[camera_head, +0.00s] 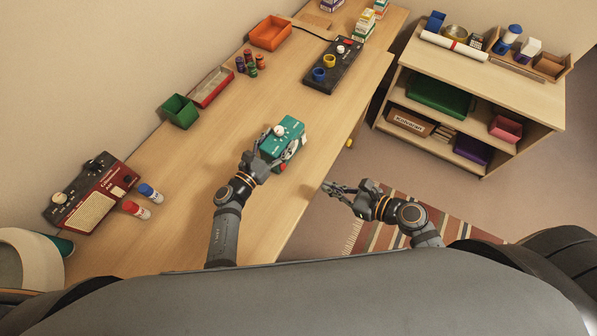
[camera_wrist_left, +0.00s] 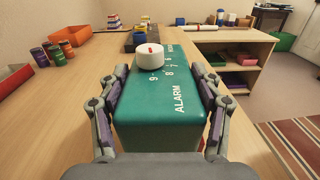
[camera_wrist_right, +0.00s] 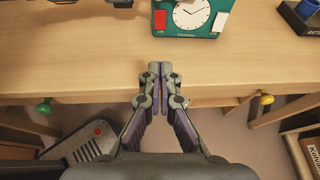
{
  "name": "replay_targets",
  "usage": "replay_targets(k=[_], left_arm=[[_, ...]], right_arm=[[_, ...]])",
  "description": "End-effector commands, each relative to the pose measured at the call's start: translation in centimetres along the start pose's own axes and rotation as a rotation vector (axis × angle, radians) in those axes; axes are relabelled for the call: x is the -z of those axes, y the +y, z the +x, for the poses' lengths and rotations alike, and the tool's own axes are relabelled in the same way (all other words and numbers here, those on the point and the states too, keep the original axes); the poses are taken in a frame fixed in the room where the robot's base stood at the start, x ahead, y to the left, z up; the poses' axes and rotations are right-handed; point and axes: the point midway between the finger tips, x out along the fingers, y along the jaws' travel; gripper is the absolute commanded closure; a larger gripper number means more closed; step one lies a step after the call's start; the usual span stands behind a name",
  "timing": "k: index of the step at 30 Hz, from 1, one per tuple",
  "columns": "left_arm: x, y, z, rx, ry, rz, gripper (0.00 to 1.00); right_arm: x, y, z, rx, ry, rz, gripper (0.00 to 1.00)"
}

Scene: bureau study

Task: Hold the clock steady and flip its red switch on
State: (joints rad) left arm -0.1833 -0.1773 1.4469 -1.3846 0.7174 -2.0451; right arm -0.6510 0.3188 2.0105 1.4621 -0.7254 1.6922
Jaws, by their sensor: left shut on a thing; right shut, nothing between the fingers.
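The teal alarm clock (camera_head: 284,138) stands on the desk, with a white dial knob (camera_wrist_left: 149,56) and the word ALARM on its top. My left gripper (camera_head: 262,154) is shut on the clock, one finger on each side, as the left wrist view (camera_wrist_left: 158,100) shows. In the right wrist view the clock's white face (camera_wrist_right: 193,14) looks toward the right arm, with the red switch (camera_wrist_right: 160,20) at its left edge. My right gripper (camera_head: 328,187) is shut and empty, in front of the desk edge and apart from the clock. It also shows in the right wrist view (camera_wrist_right: 160,70).
On the desk (camera_head: 180,180) are a red radio (camera_head: 92,195), two small bottles, a green bin (camera_head: 180,111), a red tray (camera_head: 212,87), an orange bin (camera_head: 270,33) and a black panel (camera_head: 333,66). A shelf unit (camera_head: 480,85) stands at right. The desk around the clock is clear.

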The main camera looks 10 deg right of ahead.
Motion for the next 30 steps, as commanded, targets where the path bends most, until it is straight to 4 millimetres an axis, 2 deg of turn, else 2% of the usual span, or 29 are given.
replay_targets(k=[5,12,18,24,30], left_arm=[[0.1,0.0,0.0,0.0,0.001,0.001,0.83],[0.0,0.0,0.0,0.0,0.001,0.001,0.83],[0.0,0.0,0.0,0.0,0.001,0.001,0.83],[0.0,0.0,0.0,-0.001,0.001,0.001,0.83],[0.0,0.0,0.0,-0.001,0.001,0.001,0.83]], right_arm=[[-0.2,-0.1,2.7,0.003,-0.007,0.005,1.0],[-0.2,0.0,8.0,0.001,-0.005,0.004,1.0],[-0.7,0.0,11.6,0.0,-0.004,0.002,1.0],[-1.2,0.0,13.3,0.0,-0.002,0.0,1.0],[-1.2,0.0,13.5,0.0,-0.001,0.0,1.0]])
